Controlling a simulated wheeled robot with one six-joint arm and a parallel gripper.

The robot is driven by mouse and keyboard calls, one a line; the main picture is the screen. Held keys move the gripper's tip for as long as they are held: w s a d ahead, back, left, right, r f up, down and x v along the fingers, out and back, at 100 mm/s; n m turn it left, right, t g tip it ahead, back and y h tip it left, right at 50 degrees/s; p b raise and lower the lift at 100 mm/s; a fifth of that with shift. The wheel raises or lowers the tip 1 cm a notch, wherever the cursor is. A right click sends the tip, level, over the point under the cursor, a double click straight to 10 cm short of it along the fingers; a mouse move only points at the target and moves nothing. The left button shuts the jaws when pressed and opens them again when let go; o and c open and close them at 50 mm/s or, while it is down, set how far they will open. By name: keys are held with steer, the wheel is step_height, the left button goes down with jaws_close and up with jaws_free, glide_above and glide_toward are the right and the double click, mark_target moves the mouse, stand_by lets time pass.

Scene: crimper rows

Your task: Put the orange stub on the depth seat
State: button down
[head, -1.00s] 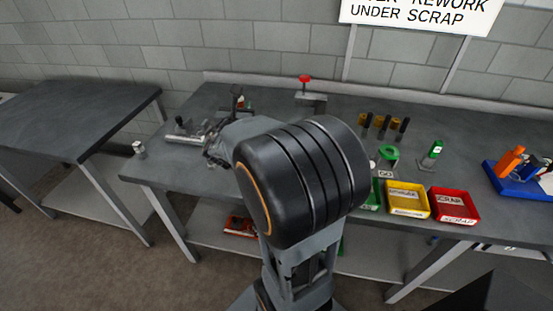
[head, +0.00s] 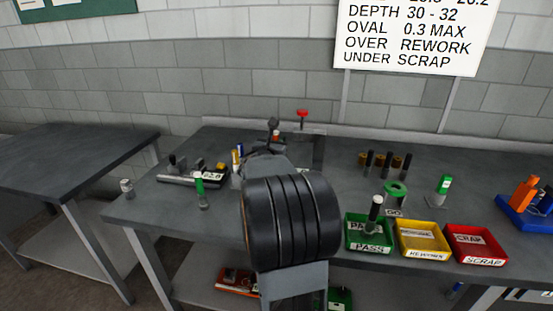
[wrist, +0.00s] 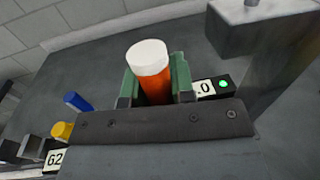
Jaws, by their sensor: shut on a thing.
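The orange stub (wrist: 155,86) has a white top and stands upright between the green-padded fingers of my gripper (wrist: 155,84) in the wrist view. The gripper is shut on it. A grey depth-gauge stand shows its overhanging head (wrist: 258,22) at upper right, close beside the stub. A small readout (wrist: 212,87) with a green light lies just right of the fingers. In the head view the stand carries a red knob (head: 302,113). The seat surface is not clearly visible, and I cannot tell whether the stub touches it. My arm hides much of that area in the head view.
A fixture (head: 190,178) and a green stub (head: 201,190) are left of my arm. A blue piece (wrist: 76,101) and yellow piece (wrist: 62,130) lie left in the wrist view. Green (head: 369,246), yellow (head: 423,253) and red (head: 476,258) trays line the right front.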

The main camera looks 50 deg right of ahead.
steer(key=shift+w+d+f, duration=0.35)
steer(key=shift+w+f, duration=0.05)
steer(key=shift+f, duration=0.7)
steer(key=shift+w+d+f, duration=0.35)
steer(key=shift+d+f, duration=0.05)
steer(key=shift+f, duration=0.75)
steer(key=shift+w+d+f, duration=0.35)
steer(key=shift+w+f, duration=0.05)
steer(key=shift+f, duration=0.7)
steer(key=shift+b, duration=0.35)
steer(key=shift+f, duration=0.15)
steer(key=c, duration=1)
jaws_free()
steer(key=shift+o, duration=0.2)
